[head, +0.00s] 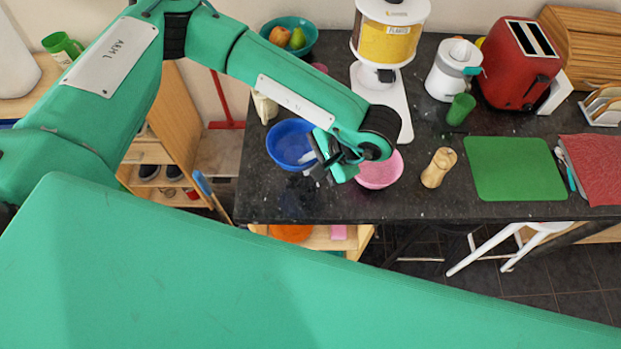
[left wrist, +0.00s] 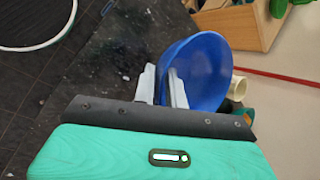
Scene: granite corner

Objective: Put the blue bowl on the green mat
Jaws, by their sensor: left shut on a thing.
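The blue bowl (head: 286,143) is at the left end of the dark counter, beside a pink bowl. My left gripper (head: 312,164) is at the bowl's right side in the head view, shut on its rim. In the left wrist view, the two pale fingers (left wrist: 164,88) pinch the wall of the blue bowl (left wrist: 208,68), which looks tilted there. I cannot tell whether the bowl touches the counter. The green mat (head: 515,168) lies flat and bare on the right part of the counter. My right gripper is not in view.
The pink bowl (head: 380,171) stands right of the gripper, partly hidden by it. A wooden mill (head: 438,167) stands between it and the mat. A green cup (head: 460,109), white grinder (head: 452,69) and red toaster (head: 520,68) stand behind. A red cloth (head: 597,168) lies right of the mat.

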